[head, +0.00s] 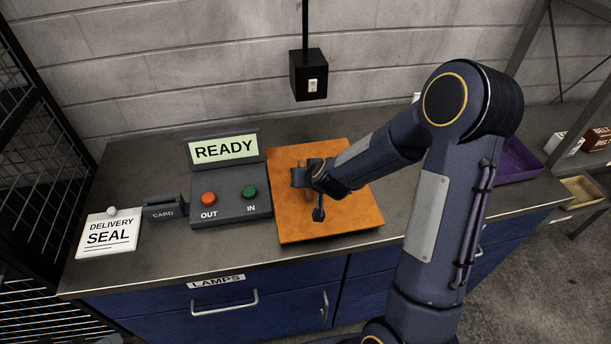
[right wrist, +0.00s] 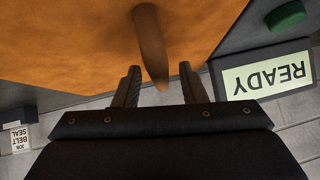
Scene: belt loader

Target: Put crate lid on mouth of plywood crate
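The crate lid seems to be the flat orange-brown board (head: 350,218) lying on the grey counter. Its surface fills the upper part of the right wrist view (right wrist: 70,40). A brown bar-like handle (right wrist: 150,40) stands out from it there. My right gripper (head: 310,195) is over the middle of the board. In the right wrist view its two fingers (right wrist: 161,86) are apart, one on each side of the handle's end, with gaps showing. I cannot tell whether either touches it. No plywood crate is recognisable in view. My left gripper is not in view.
A console with a READY screen (head: 225,149) and red and green buttons stands left of the board. A card slot (head: 165,208) and a DELIVERY SEAL sign (head: 109,234) are farther left. A purple tray (head: 518,163) sits at the right. Blue drawers (head: 220,312) are below the counter.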

